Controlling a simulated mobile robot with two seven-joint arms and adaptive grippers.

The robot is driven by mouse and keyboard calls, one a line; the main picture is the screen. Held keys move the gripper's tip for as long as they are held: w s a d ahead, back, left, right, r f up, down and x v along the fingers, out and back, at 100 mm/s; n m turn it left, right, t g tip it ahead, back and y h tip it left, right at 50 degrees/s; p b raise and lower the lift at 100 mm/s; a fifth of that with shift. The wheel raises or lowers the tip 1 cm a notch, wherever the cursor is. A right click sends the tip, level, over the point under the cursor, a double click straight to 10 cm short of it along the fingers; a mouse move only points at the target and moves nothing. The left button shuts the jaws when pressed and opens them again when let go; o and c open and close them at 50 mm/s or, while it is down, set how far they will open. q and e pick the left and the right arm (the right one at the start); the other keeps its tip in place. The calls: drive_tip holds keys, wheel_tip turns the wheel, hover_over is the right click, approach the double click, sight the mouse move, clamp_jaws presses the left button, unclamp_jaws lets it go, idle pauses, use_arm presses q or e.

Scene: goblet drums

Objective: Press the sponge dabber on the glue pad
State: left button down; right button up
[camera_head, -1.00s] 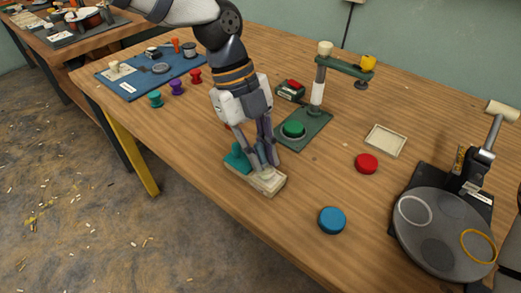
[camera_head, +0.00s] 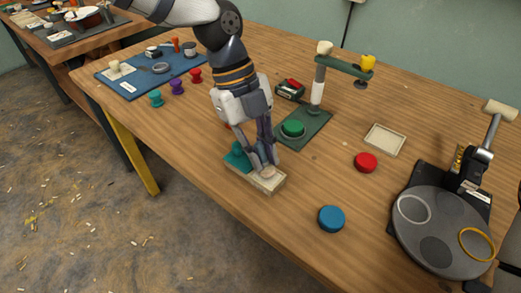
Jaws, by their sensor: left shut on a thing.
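My left gripper (camera_head: 263,163) points down over a pale block-like holder (camera_head: 244,179) near the table's front edge. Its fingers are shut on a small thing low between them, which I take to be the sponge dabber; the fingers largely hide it. A round beige piece (camera_head: 268,172) shows at the fingertips, on or just above the holder. A teal piece (camera_head: 237,156) stands at the holder's left end. A shallow cream square tray (camera_head: 385,140), possibly the glue pad, lies right of the green press, apart from the gripper. My right gripper is not in view.
A green press stand (camera_head: 316,110) with a green disc (camera_head: 293,128) stands behind the gripper. A red disc (camera_head: 366,162), a blue disc (camera_head: 331,218) and a dark round turntable (camera_head: 437,252) are to the right. A blue mat (camera_head: 128,86) and several pegs lie left.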

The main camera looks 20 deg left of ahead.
sight(261, 144)
use_arm(q)
drive_tip(key=shift+r+p, duration=0.95)
drive_tip(key=shift+r, duration=2.6)
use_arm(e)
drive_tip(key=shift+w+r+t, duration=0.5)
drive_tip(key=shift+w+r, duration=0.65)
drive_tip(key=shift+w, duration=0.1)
